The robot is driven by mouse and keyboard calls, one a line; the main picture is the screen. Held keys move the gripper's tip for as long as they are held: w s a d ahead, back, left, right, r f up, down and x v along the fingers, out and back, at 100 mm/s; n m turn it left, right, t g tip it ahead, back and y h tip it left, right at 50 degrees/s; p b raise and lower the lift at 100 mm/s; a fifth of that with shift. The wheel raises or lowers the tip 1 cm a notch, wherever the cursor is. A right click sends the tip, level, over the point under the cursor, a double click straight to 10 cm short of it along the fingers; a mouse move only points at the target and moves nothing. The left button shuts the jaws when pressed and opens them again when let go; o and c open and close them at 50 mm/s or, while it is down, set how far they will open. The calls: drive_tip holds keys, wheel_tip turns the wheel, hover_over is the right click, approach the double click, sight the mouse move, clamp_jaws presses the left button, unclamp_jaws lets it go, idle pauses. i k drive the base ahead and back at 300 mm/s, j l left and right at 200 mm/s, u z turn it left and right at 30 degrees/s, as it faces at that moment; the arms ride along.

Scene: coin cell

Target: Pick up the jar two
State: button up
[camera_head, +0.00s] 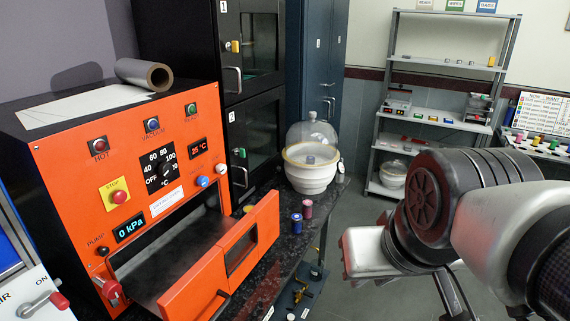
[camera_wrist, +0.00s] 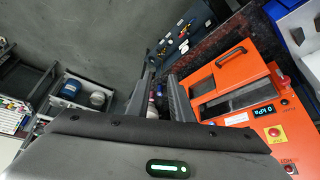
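Two small lidded jars stand on the dark speckled bench beside the orange oven's open door: a pink jar (camera_head: 307,209) and, just in front, a blue jar (camera_head: 296,223). No label showing which is jar two can be read. In the wrist view my gripper (camera_wrist: 162,82) has its two dark fingers apart. Small pinkish and bluish shapes show in the gap, probably the jars beyond, partly hidden by the fingers. I see nothing clearly held. In the head view my arm is at the right, apart from the jars; the fingertips cannot be made out there.
The orange oven (camera_head: 157,165) has its door (camera_head: 240,255) swung open beside the jars. A white desiccator with a glass dome (camera_head: 311,172) stands behind them. A metal shelf (camera_head: 445,60) is at the back right. Floor is clear between bench and shelf.

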sight(308, 204)
drive_tip(key=u, duration=0.35)
drive_tip(key=i+l+u, duration=0.15)
drive_tip(key=u, duration=0.25)
drive_tip(key=l+u, duration=0.1)
drive_tip(key=u, duration=0.25)
drive_tip(key=i+l+u, duration=0.15)
drive_tip(key=l+u, duration=0.2)
drive_tip(key=l, duration=0.2)
drive_tip(key=l+u, duration=0.3)
drive_tip(key=l, duration=0.25)
drive_tip(key=i+l+u, duration=0.1)
drive_tip(key=l, duration=0.9)
drive_tip(key=l+u, duration=0.1)
drive_tip(key=l, duration=0.9)
